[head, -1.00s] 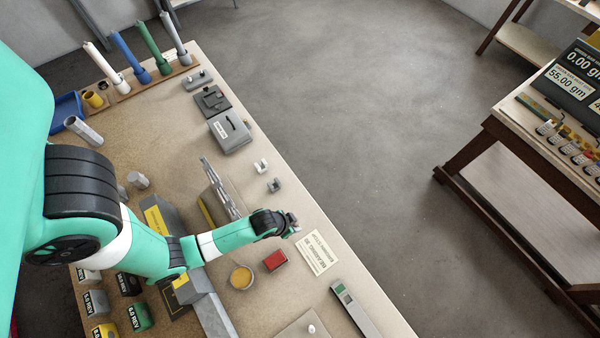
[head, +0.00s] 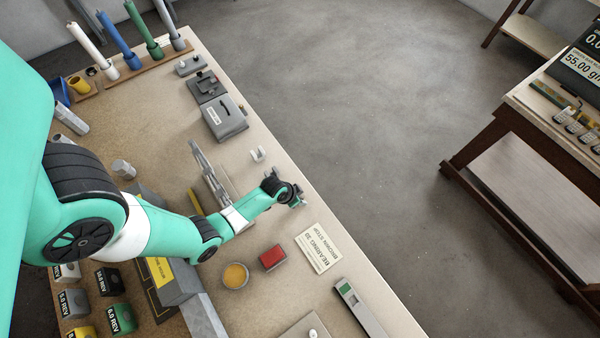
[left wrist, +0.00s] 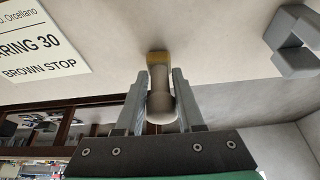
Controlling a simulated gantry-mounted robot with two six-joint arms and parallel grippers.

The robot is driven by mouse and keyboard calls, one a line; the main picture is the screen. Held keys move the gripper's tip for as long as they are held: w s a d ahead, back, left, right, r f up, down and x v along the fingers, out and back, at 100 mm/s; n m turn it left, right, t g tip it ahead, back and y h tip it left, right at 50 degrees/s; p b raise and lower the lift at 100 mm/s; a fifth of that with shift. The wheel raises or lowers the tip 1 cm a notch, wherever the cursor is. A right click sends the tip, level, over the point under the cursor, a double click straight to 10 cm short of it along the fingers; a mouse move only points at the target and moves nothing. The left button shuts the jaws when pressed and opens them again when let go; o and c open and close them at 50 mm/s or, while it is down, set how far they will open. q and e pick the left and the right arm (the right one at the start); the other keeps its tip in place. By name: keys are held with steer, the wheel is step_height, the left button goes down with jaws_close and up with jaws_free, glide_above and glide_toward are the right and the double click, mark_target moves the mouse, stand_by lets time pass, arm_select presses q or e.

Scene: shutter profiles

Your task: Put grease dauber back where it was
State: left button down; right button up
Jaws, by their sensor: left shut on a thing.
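My left gripper (head: 302,201) is above the bench's right-hand edge, beyond the printed card (head: 318,248). In the left wrist view its two grey fingers (left wrist: 164,78) are shut on the grease dauber (left wrist: 160,101), which has a pale rounded handle and a yellowish end pointing away from the wrist toward the bench surface. I cannot tell whether that end touches the bench. The dauber is too small to make out in the head view. My right gripper is not in view.
A round tin of yellow grease (head: 235,276) and a red block (head: 272,258) stand near the card. A grey notched block (left wrist: 293,42) is beside the gripper in the wrist view. Open floor lies beyond the bench edge.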

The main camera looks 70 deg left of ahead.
arm_select(q)
steer(key=c, duration=1)
jaws_free()
steer(key=o, duration=0.5)
steer(key=p+v, duration=1)
steer(key=v, duration=0.2)
steer(key=shift+r, duration=0.2)
